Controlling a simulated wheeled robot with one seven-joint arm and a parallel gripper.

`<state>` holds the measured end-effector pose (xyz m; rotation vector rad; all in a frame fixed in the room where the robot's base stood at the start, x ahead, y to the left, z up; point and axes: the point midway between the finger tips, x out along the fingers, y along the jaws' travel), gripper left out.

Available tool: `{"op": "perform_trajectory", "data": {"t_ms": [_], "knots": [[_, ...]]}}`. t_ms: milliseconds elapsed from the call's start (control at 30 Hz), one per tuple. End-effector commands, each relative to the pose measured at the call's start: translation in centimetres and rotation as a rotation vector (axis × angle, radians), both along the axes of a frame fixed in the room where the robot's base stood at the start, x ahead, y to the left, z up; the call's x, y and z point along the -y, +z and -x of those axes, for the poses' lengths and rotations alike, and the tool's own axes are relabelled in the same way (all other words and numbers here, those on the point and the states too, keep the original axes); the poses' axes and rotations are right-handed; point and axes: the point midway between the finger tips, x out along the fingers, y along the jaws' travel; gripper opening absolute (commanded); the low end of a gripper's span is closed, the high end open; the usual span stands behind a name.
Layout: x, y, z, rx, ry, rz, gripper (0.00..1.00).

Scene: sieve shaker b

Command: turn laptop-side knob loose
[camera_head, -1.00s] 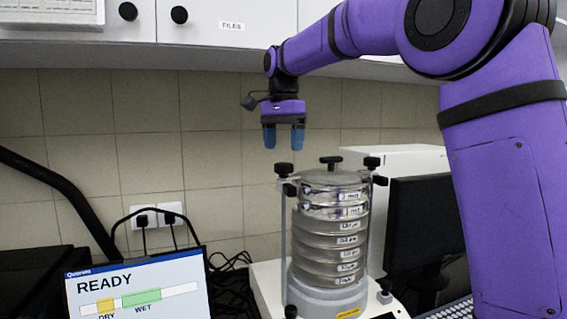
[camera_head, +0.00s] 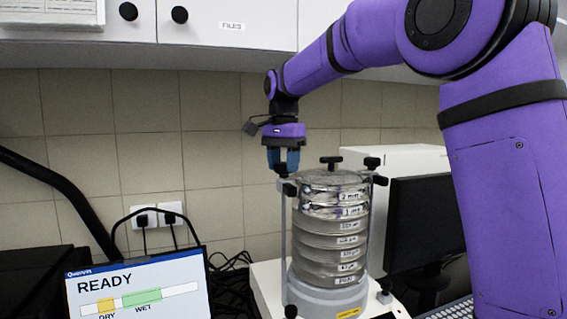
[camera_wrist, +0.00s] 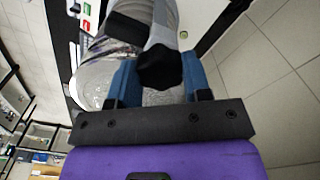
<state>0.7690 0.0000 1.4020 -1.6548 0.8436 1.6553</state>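The laptop-side knob (camera_wrist: 160,68) is a black clamp knob on top of the sieve shaker's left rod (camera_head: 283,235). My gripper (camera_head: 283,172) is above that rod, pointing down, with its blue fingers on both sides of the knob. In the wrist view the knob sits between the fingertips, which look closed against it. The shaker's sieve stack (camera_head: 332,230) stands upright beside the rod. The laptop (camera_head: 140,290) is at the lower left and its screen reads READY.
A dark monitor (camera_head: 425,225) and a white box (camera_head: 395,158) stand right of the shaker. Wall cabinets (camera_head: 230,25) hang above. Cables lie between laptop and shaker.

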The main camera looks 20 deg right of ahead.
Motion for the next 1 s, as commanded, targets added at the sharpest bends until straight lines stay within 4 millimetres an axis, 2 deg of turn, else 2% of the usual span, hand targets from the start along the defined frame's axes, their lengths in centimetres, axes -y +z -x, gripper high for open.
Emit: {"op": "perform_trajectory", "data": {"t_ms": [233,467,1000], "knots": [[0.00,0.03,0.00,0.001,0.020,-0.001,0.21],[0.05,0.04,0.00,0.001,0.124,-0.001,0.21],[0.12,0.06,0.03,0.001,0.611,0.000,0.21]]}}
